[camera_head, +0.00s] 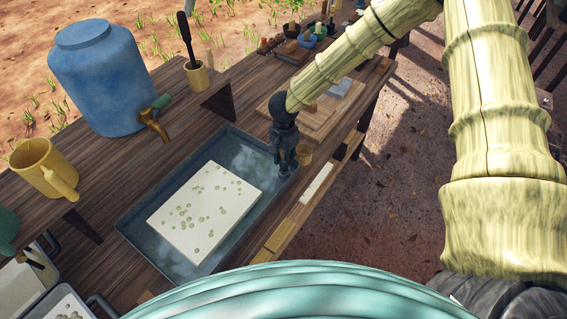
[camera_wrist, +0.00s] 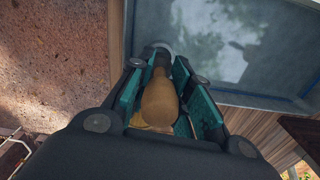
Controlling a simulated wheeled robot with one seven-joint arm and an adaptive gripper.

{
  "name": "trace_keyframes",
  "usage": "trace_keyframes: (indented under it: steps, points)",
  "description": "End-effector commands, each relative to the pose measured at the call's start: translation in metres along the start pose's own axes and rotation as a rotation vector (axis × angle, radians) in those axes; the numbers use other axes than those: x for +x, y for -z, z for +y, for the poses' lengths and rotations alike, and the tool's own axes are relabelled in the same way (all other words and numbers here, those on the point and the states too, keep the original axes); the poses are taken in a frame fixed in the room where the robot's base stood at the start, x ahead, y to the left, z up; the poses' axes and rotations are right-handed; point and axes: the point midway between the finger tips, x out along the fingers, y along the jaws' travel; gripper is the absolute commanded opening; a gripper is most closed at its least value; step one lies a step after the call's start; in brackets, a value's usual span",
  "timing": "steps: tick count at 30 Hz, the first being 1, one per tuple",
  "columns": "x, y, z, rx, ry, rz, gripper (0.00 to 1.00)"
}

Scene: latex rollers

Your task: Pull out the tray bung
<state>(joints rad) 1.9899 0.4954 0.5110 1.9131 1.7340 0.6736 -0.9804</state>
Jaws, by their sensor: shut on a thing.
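The tray (camera_head: 140,222) is blue-grey and holds shallow liquid with a pale, spotted slab (camera_head: 205,212) in it. My gripper (camera_head: 284,168) is at the tray's far right corner. In the wrist view my gripper (camera_wrist: 165,75) is shut on the bung (camera_wrist: 160,100), a tan, bulbous knob with a darker neck. The neck points towards a grey ring (camera_wrist: 161,46) by the tray wall (camera_wrist: 250,99). I cannot tell whether the bung is still seated there. In the head view the fingers hide the bung.
A blue barrel (camera_head: 100,78) with a brass tap (camera_head: 154,124) stands on the wooden bench (camera_head: 225,100). A yellow mug (camera_head: 44,167) is at the left. Wooden boards (camera_head: 303,122) lie behind my gripper.

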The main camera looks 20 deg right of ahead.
Motion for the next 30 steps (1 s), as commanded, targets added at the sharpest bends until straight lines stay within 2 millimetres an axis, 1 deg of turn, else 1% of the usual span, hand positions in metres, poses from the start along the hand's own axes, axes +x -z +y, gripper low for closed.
trace_keyframes:
  steps: [1, 24, 30]
  points:
    - [-0.004, 0.000, 0.000, 0.000, 0.000, 0.000, 0.00]
    - [-0.033, 0.000, 0.000, 0.000, 0.000, -0.001, 0.00]
    - [-0.034, 0.000, 0.000, 0.000, 0.000, 0.000, 0.00]
